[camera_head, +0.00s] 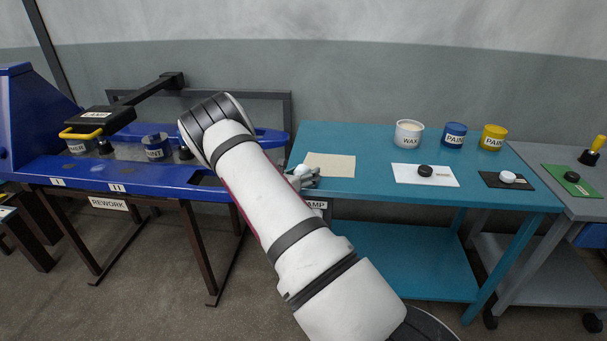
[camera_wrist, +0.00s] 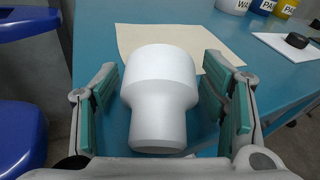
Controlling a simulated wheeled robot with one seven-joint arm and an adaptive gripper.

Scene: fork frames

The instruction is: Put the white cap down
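The white cap (camera_wrist: 160,80) has a wide round part and a narrower stem that points toward the wrist camera. My gripper (camera_wrist: 160,75) has its teal pads on both sides of the wide part, with the fingertips seeming to touch it. Gaps show beside the stem. In the head view, my gripper (camera_head: 304,177) and the white cap (camera_head: 300,169) are at the left end of the teal table (camera_head: 370,185), beside a beige sheet (camera_head: 335,165). I cannot tell whether the cap touches the table. The sheet also shows beyond the cap in the wrist view (camera_wrist: 140,38).
A white sheet (camera_head: 408,176) with a black cap (camera_head: 425,170) and a black mat (camera_head: 490,181) with a white piece (camera_head: 507,177) lie to the right. Wax (camera_head: 409,134), blue (camera_head: 454,135) and yellow (camera_head: 493,137) pots stand behind. A blue rework bench (camera_head: 150,185) is at left.

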